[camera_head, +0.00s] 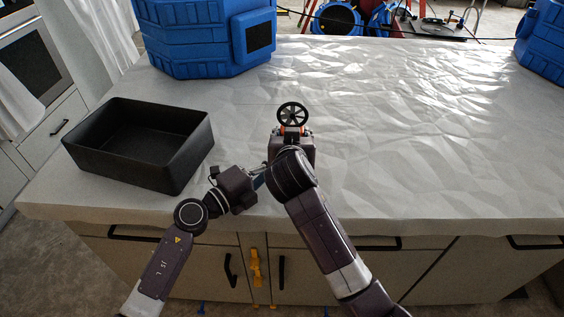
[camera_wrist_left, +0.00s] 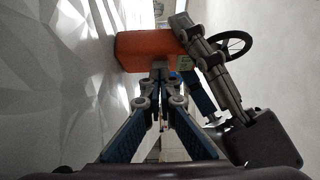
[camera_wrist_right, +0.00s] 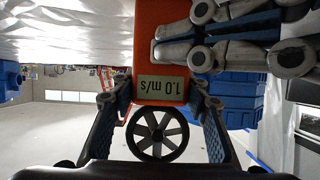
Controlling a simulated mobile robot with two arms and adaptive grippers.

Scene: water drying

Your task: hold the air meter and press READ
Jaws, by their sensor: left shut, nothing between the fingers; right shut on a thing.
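The air meter has an orange body (camera_wrist_left: 145,48) and a black fan wheel (camera_head: 292,114). My right gripper (camera_wrist_right: 160,108) is shut on the air meter, with a finger on each side, and holds it above the table's front part. Its small display (camera_wrist_right: 160,86) shows 1.0 m/s, upside down in the right wrist view. My left gripper (camera_wrist_left: 160,70) is shut and empty, with its fingertips at the orange body. In the right wrist view its fingers cover part of the body above the display. I cannot see a READ button, nor tell whether the fingertips press anything.
A black open bin (camera_head: 140,142) stands on the left of the white-covered table (camera_head: 420,150). A large blue case (camera_head: 205,40) stands behind it, and another (camera_head: 543,45) at the far right. The table's middle and right are clear.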

